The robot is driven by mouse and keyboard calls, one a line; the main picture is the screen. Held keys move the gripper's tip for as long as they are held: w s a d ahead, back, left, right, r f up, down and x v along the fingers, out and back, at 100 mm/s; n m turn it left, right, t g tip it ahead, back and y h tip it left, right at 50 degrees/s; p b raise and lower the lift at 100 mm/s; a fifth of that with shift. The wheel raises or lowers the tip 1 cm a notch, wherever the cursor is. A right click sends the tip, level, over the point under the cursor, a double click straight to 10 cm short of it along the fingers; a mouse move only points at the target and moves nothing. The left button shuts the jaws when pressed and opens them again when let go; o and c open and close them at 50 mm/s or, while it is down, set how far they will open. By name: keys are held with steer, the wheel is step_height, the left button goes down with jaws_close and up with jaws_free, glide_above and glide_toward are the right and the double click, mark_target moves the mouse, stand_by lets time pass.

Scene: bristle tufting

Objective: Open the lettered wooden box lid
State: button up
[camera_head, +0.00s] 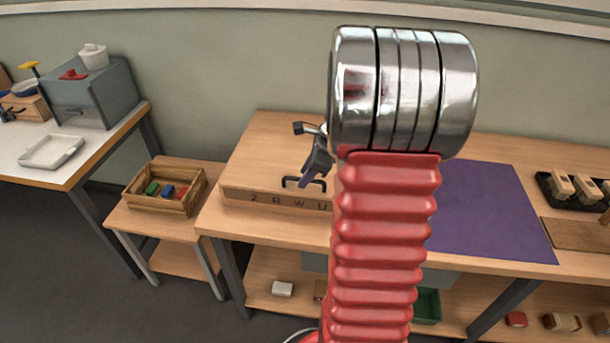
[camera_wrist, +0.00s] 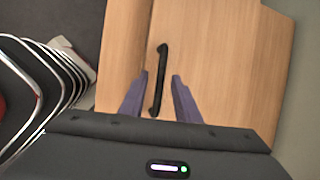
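My arm hides the rest of the lettering and the box's right side. Its flat wooden lid (camera_head: 262,150) looks shut. A black bar handle (camera_head: 291,182) is near the lid's front edge; it also shows in the wrist view (camera_wrist: 161,62). My gripper (camera_head: 308,181) is over the handle. In the wrist view, its purple fingers (camera_wrist: 159,74) are open on either side of the bar, with gaps at both sides. Their exact height against the handle is unclear.
A purple mat (camera_head: 490,212) lies right of my arm, with a black tray of brushes (camera_head: 572,187) beyond it. A crate of coloured blocks (camera_head: 166,187) stands on a low table at left. A white table with a grey box (camera_head: 92,92) is further left.

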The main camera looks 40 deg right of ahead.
steer(key=shift+w+f, duration=0.1)
steer(key=shift+f, duration=0.05)
steer(key=shift+c, duration=0.5)
steer(key=c, duration=0.6)
jaws_close()
steer(key=shift+a, duration=0.2)
steer(key=shift+d, duration=0.15)
